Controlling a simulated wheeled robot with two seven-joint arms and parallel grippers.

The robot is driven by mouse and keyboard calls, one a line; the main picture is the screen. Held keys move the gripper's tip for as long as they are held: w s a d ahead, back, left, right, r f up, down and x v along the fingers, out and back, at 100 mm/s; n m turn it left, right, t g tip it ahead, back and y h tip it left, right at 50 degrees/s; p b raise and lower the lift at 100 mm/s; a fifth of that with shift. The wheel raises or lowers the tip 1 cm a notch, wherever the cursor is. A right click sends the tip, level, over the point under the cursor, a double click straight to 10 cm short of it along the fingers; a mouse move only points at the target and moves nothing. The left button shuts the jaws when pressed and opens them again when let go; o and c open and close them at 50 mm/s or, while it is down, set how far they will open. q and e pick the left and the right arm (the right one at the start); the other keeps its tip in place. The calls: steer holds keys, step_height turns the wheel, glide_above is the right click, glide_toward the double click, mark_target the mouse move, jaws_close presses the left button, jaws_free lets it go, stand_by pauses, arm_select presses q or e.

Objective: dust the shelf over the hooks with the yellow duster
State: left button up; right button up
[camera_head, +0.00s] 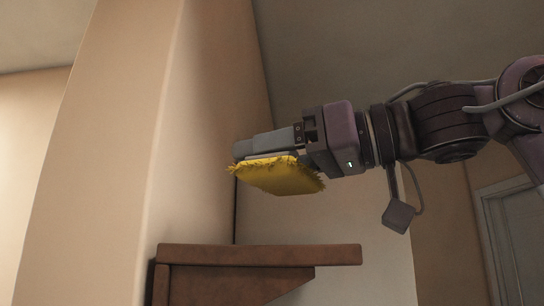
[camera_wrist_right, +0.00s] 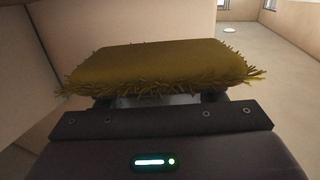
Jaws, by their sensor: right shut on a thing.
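The yellow duster (camera_head: 278,176) is a flat pad with a fringed edge. My right gripper (camera_head: 268,146) is shut on it and holds it in the air above the shelf, with a clear gap between. The duster also fills the upper middle of the right wrist view (camera_wrist_right: 160,65). The brown wooden shelf (camera_head: 260,255) is at the bottom of the head view, fixed against the wall, with a bracket under it. Its top surface is seen edge-on from below, so I cannot tell what lies on it. The hooks are not in view. My left gripper is not in view.
A beige wall corner (camera_head: 150,130) stands just left of the gripper and shelf. A grey door (camera_head: 520,240) is at the far right of the head view. The space around the duster and over the shelf is free.

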steer(key=shift+r+p, duration=0.85)
steer(key=shift+r, duration=0.6)
steer(key=shift+s, duration=0.1)
